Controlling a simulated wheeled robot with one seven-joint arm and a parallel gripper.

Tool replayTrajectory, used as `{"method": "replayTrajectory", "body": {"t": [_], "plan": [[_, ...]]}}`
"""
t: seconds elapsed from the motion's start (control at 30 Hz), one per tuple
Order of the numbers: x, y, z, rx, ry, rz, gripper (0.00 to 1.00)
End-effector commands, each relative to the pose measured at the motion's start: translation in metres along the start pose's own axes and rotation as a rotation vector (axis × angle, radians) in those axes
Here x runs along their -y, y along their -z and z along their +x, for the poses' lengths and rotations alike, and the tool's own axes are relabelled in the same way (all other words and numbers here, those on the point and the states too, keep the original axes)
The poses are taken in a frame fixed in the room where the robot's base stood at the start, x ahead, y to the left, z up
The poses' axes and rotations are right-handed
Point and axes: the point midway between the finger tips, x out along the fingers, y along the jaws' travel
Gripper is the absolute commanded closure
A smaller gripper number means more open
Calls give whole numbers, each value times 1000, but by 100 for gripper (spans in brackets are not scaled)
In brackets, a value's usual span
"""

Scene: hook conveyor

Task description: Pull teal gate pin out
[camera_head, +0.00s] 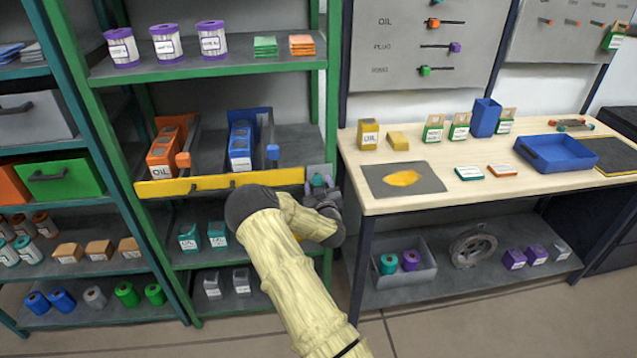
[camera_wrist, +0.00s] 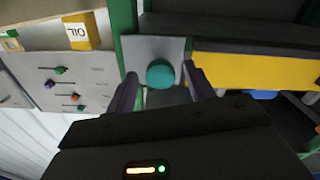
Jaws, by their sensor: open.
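The teal gate pin (camera_wrist: 160,73) shows as a round teal knob on a grey plate (camera_wrist: 150,48) in the wrist view. In the head view the pin (camera_head: 318,180) is a small teal spot at the right end of the yellow gate bar (camera_head: 222,184), partly covered by my gripper (camera_head: 328,186). My gripper (camera_wrist: 160,71) is open, with one dark finger on each side of the knob and a visible gap at both sides. The pin's shaft is hidden behind the knob. The yellow bar (camera_wrist: 255,68) lies just right of the plate in the wrist view.
Orange (camera_head: 168,152) and blue (camera_head: 240,147) bins stand behind the bar on the green-framed shelf. A green post (camera_head: 333,90) rises close to the plate. The wooden table (camera_head: 450,200) with a grey mat (camera_head: 376,180) is to the right.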

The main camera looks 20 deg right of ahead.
Motion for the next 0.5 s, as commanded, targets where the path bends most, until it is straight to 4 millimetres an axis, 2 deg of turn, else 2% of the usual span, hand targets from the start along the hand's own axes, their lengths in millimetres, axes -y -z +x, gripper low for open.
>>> {"method": "replayTrajectory", "body": {"t": [0.13, 0.37, 0.4, 0.5], "plan": [[0, 0, 8, 1, 0, 0, 47], [0, 0, 9, 1, 0, 1, 47], [0, 0, 8, 1, 0, 1, 48], [0, 0, 8, 1, 0, 1, 68]]}}
